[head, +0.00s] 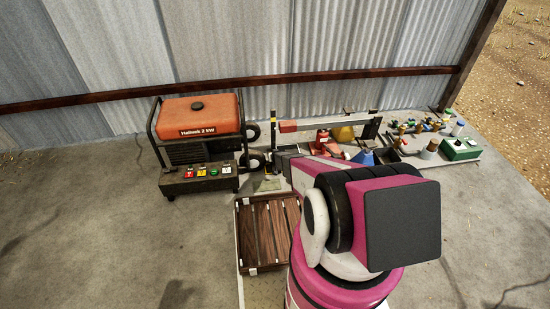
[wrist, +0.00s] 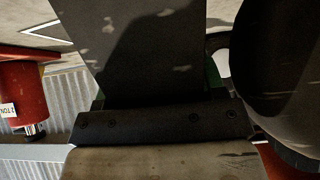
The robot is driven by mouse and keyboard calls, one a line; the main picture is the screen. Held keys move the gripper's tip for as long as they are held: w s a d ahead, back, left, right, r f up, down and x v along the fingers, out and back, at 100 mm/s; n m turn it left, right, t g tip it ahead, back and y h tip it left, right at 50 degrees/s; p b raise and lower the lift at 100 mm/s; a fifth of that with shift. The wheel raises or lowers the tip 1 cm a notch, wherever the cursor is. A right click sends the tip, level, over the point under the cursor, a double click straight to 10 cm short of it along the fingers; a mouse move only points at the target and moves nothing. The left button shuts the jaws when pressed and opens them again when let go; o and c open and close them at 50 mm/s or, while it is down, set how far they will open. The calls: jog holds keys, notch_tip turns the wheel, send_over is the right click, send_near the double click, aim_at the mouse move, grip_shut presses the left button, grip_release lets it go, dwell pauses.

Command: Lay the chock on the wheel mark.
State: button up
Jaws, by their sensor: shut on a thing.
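In the wrist view a dark bar with screws, which looks like part of my gripper (wrist: 160,124), crosses the lower middle. A broad dark grey piece, most likely the chock (wrist: 130,50), rises from it to the top edge, with light patches on it. My gripper is shut on it; the exact grip is hard to make out. In the head view my pink arm hides most of my gripper. White lines (wrist: 35,35) meet in a corner at the top left of the wrist view, perhaps the wheel mark. I cannot tell whether the chock touches the floor.
A red generator (head: 200,115) stands by the wall, with a switch box (head: 198,178) in front. A slatted wooden crate (head: 268,232) lies beside my arm. A red jack (wrist: 22,92) shows in the wrist view. A green box (head: 460,148) stands right. The left floor is clear.

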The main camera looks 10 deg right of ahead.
jog(key=shift+f, duration=0.55)
jog(key=o, duration=1.5)
jog(key=shift+c, duration=0.2)
jog(key=v, duration=1)
jog(key=shift+s+r, duration=0.25)
jog(key=shift+s, duration=0.05)
